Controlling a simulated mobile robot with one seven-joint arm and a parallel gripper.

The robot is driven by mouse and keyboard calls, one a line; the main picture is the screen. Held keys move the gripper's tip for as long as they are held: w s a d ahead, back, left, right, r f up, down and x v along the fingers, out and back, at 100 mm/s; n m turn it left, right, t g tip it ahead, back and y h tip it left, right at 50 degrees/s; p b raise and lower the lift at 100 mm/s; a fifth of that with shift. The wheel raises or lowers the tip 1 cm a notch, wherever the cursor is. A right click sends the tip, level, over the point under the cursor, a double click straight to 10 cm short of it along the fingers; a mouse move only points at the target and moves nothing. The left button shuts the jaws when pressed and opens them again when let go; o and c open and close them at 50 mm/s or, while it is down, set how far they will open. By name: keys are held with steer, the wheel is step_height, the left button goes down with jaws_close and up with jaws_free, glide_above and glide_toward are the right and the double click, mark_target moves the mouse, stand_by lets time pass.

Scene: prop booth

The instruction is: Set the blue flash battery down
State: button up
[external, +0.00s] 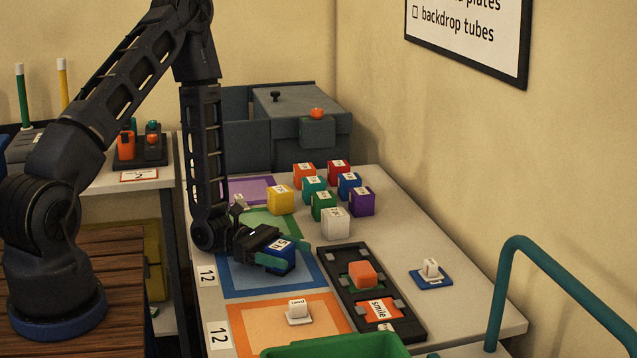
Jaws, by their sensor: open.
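The blue flash battery (283,257) is a dark blue block with a white label on top. It is over the blue square mat (238,280), near that mat's right side; I cannot tell for certain whether it touches the mat. My gripper (268,249) reaches in low from the left, with its open fingers around the battery. The gripper and the near finger hide part of the battery. A second, smaller blue block (349,184) stands farther back in the group of coloured blocks.
Coloured blocks, including yellow (281,200) and white (335,223), stand behind the gripper. A black tray (349,262) with an orange block (363,275) lies right. An orange mat (262,330) and green bin (335,347) are in front. The table's right side is mostly clear.

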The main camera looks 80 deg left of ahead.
steer(key=shift+r, duration=0.1)
steer(key=shift+s, duration=0.1)
steer(key=v, duration=1.1)
steer(key=shift+s+a+r, duration=0.1)
steer(key=shift+s+a, duration=0.1)
steer(key=shift+a, duration=0.05)
steer(key=s+d+r+m+g+y, duration=0.1)
steer(key=s+d+r+m+g, duration=0.1)
steer(key=d+r+m+g, duration=0.7)
steer(key=s+d+r+m+g+y, duration=0.15)
steer(key=d+r+m+g, duration=0.25)
steer(key=d+r+m, duration=0.5)
steer(key=s+d+r+m+t+y, duration=0.1)
steer(key=s+r+m+y, duration=0.3)
steer(key=r, duration=0.5)
steer(key=s+d+r+m+t+y, duration=0.2)
steer(key=s+r+m+y, duration=0.3)
steer(key=s+r, duration=0.3)
steer(key=shift+d+r+t+y, duration=0.3)
steer(key=shift+r+t+y, duration=0.35)
steer(key=shift+r+t, duration=0.4)
steer(key=shift+r, duration=0.1)
